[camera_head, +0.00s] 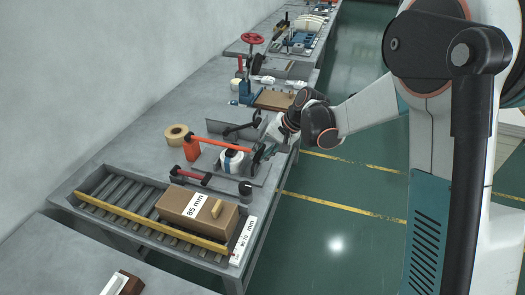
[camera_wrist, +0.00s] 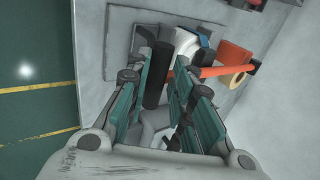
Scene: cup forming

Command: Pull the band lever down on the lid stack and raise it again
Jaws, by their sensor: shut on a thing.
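The band lever is an orange bar (camera_head: 222,144) running from an orange block (camera_head: 192,149) at the left to my gripper (camera_head: 264,153). The lid stack (camera_head: 231,161), white and blue, stands just below the bar in the head view. In the wrist view, a dark cylindrical grip (camera_wrist: 157,76) lies between the teal fingers of my gripper (camera_wrist: 166,72), at the near end of the orange bar (camera_wrist: 212,71). My gripper is shut on this grip. The lid stack (camera_wrist: 188,42) shows partly behind the fingers. The exact finger contact is partly hidden.
A tape roll (camera_head: 176,132) lies left on the bench. A red-handled tool (camera_head: 190,176) and a small dark cylinder (camera_head: 245,187) are in front of the stack. A roller tray (camera_head: 96,205) holds a cardboard box (camera_head: 197,208). Open floor lies right of the bench.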

